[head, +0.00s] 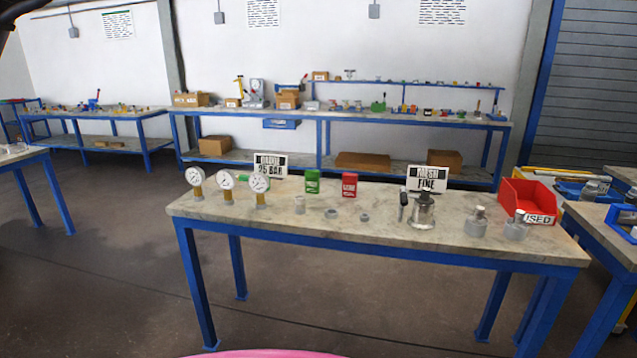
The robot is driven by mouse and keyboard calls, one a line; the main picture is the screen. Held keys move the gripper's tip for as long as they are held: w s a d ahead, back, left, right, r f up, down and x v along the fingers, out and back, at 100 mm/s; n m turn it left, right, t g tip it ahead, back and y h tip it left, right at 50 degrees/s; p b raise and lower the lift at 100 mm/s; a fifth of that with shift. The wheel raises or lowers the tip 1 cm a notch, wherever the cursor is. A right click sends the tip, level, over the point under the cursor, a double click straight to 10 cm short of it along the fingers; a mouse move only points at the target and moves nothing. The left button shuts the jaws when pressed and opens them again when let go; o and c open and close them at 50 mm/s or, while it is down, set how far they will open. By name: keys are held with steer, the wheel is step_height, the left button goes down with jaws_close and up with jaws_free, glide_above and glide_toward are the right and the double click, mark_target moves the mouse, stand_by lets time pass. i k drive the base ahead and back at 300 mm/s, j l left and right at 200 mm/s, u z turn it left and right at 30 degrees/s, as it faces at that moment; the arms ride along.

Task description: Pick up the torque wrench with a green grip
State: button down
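I cannot make out a torque wrench with a green grip for sure. A small green item (378,104) stands on the back bench (330,115), too small to identify. A black-handled upright item (403,203) stands on the near table (330,222), beside a metal vessel (423,212); no green shows on it. My gripper is not in view.
The near table also holds several gauges (223,183), a green box (312,181), a red box (349,186), signs (428,179), metal fittings (516,226) and a red bin (528,201) marked USED. Another bench (100,113) stands back left. The floor at left (110,240) is clear.

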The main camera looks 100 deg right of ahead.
mark_target(241, 178)
steer(key=z, duration=3.2)
steer(key=i+j+z, duration=0.4)
steer(key=i+j, duration=1.2)
steer(key=j, duration=0.1)
